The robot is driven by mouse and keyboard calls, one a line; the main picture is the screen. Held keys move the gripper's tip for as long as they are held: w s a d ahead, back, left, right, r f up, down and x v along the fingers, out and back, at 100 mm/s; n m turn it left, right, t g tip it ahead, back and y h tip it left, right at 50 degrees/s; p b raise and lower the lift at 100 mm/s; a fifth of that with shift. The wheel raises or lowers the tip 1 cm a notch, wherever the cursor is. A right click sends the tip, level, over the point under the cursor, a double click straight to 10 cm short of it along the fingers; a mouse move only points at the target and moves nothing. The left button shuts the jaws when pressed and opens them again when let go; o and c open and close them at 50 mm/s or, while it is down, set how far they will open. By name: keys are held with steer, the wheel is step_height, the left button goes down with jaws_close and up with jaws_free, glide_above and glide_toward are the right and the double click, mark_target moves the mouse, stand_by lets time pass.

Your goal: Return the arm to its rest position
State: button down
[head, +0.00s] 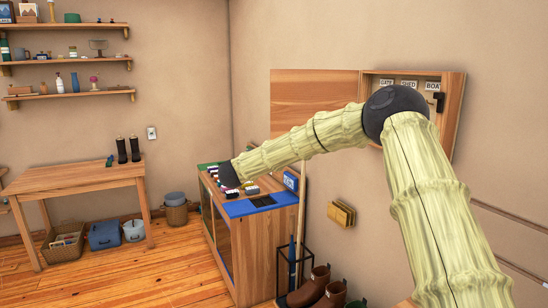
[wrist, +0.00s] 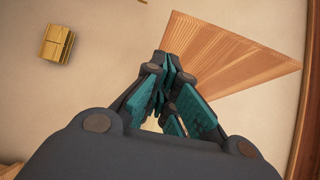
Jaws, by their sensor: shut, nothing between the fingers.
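My arm, pale green and bamboo-like, rises from the lower right of the head view, bends at a dark elbow and reaches left. Its dark end (head: 229,175) shows over the low wooden cabinet (head: 268,228); the fingers cannot be made out there. In the wrist view my gripper (wrist: 168,66) has its teal-padded fingers closed together with nothing between them. Beyond the fingers are the beige wall and a wooden panel (wrist: 235,58).
A wall key box (head: 452,105) stands open behind my elbow, labelled GATE, SHED and BOA, with its door (head: 310,100) swung left. A letter holder (head: 342,214) hangs below. Boots (head: 310,288) stand by the cabinet.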

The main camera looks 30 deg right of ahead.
steer(key=v, duration=0.2)
steer(key=shift+a, duration=0.45)
